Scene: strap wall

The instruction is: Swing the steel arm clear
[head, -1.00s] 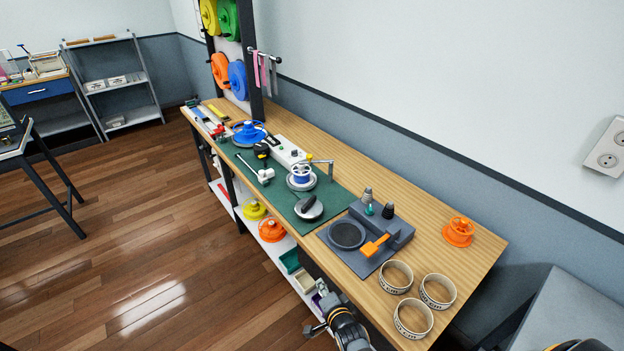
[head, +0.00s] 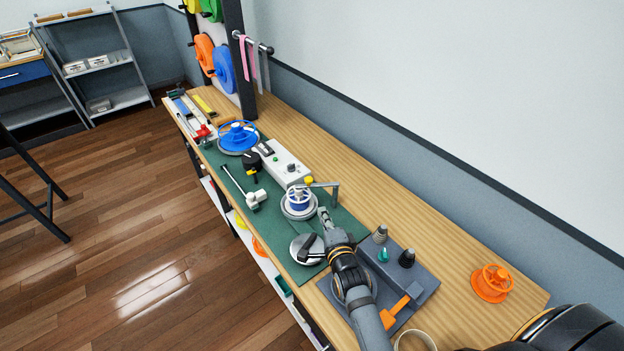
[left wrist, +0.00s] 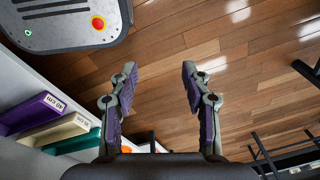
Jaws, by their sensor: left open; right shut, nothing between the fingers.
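The steel arm (head: 324,185) is a thin grey bar with a bent post at its right end. It reaches over a white and blue spool (head: 298,198) on a round metal base, with a yellow knob (head: 309,180) near its other end. My right gripper (head: 324,214) is shut and empty, just in front of the steel arm's post and right of the spool. Whether its tips touch the bar I cannot tell. My left gripper (left wrist: 160,85) is open and empty over the floor in the left wrist view; it is not in the head view.
A white control box (head: 286,166) stands behind the spool on the green mat (head: 232,185). A round metal disc with a black handle (head: 307,248) is in front. A grey block with cones (head: 425,280) and an orange spool (head: 492,283) are to the right. The back strip of the bench is clear.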

